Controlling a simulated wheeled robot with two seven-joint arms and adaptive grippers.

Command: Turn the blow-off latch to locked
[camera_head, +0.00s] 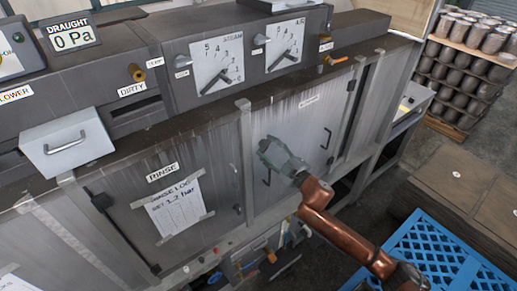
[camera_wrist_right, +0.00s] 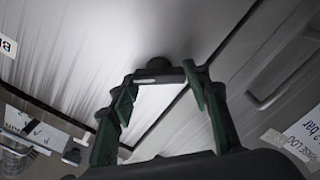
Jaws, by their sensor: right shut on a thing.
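The blow-off door (camera_head: 300,130) is a grey metal panel with a small label near its top, which I read as blow-off. My right gripper (camera_head: 272,152), dark green on a copper-coloured arm, is at the left part of this door. In the right wrist view its fingers (camera_wrist_right: 160,80) are shut on the blow-off latch (camera_wrist_right: 155,75), a dark bar with a rounded hub and a pale mark. The gripper hides the latch in the head view, and its exact angle is hard to tell. My left gripper is not in view.
The rinse door (camera_head: 170,225), with a taped paper log (camera_head: 174,208), is to the left. Gauges (camera_head: 217,66) and a ledge are above. A blue crate (camera_head: 430,250) stands at lower right, and shelves of cylinders (camera_head: 465,75) at upper right.

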